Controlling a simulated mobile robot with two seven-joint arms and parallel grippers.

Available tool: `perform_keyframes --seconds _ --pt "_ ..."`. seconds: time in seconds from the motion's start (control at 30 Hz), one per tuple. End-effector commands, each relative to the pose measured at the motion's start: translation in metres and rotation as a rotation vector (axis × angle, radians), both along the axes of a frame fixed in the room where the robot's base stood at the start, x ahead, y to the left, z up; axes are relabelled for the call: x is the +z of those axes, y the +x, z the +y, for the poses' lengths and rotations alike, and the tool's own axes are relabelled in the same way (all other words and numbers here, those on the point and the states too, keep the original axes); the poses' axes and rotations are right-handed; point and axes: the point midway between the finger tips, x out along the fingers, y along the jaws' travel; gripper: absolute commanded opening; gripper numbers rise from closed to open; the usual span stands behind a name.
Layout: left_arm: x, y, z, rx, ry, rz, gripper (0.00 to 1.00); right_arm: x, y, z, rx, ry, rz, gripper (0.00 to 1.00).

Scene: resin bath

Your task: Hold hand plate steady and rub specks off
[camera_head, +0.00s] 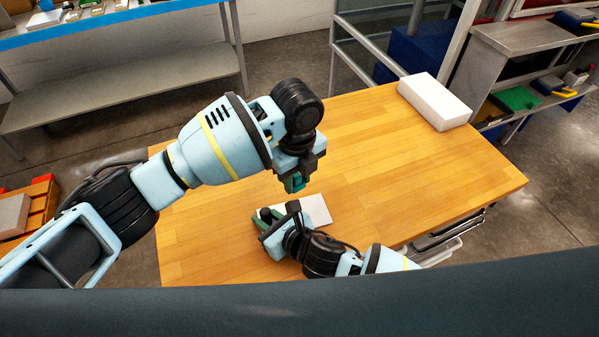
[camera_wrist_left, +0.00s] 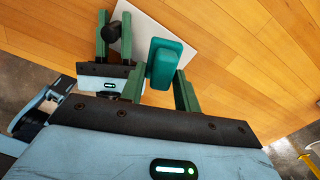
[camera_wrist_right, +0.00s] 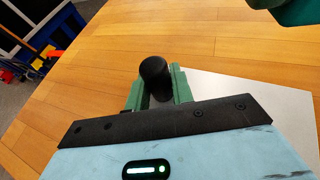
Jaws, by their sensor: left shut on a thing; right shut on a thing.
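The hand plate (camera_head: 316,208) is a flat white plate lying on the wooden table; it also shows in the left wrist view (camera_wrist_left: 186,32) and the right wrist view (camera_wrist_right: 250,103). My right gripper (camera_head: 271,224) is shut on its black knob (camera_wrist_right: 154,78), at the plate's edge. My left gripper (camera_head: 297,180) is shut on a teal rubbing block (camera_wrist_left: 164,62). The block appears above the plate in the left wrist view; whether it touches is unclear. In the right wrist view the block (camera_wrist_right: 298,10) shows at the top right corner. I can make out no specks on the visible white surface.
A white box (camera_head: 435,101) sits at the table's far right corner. The rest of the wooden table (camera_head: 400,165) is clear. A metal shelf unit (camera_head: 515,38) stands behind on the right, and a blue-edged bench (camera_head: 110,22) at the back left.

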Motion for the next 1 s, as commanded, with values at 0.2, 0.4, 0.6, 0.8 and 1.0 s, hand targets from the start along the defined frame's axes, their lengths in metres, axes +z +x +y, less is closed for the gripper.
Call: perform_keyframes --seconds 0.2,0.4,0.6,0.8,1.0 --pt "-0.007 -0.001 0.004 -0.341 0.000 -0.001 0.06 0.000 0.000 0.000 0.000 0.001 -0.001 0.09" --pt "-0.012 -0.002 0.007 -0.583 -0.001 -0.002 0.06 0.000 0.000 0.000 0.000 0.001 -0.001 0.09" --pt "-0.014 -0.003 0.008 -0.695 -0.001 -0.002 0.06 0.000 0.000 0.000 0.000 0.001 -0.001 0.09" --pt "-0.015 -0.003 0.008 -0.710 -0.001 -0.002 0.06 0.000 0.000 0.000 0.000 0.001 -0.001 0.09" --pt "-0.021 -0.003 0.008 -0.708 0.000 0.000 0.06 0.000 0.000 0.000 0.000 0.001 -0.001 0.09"
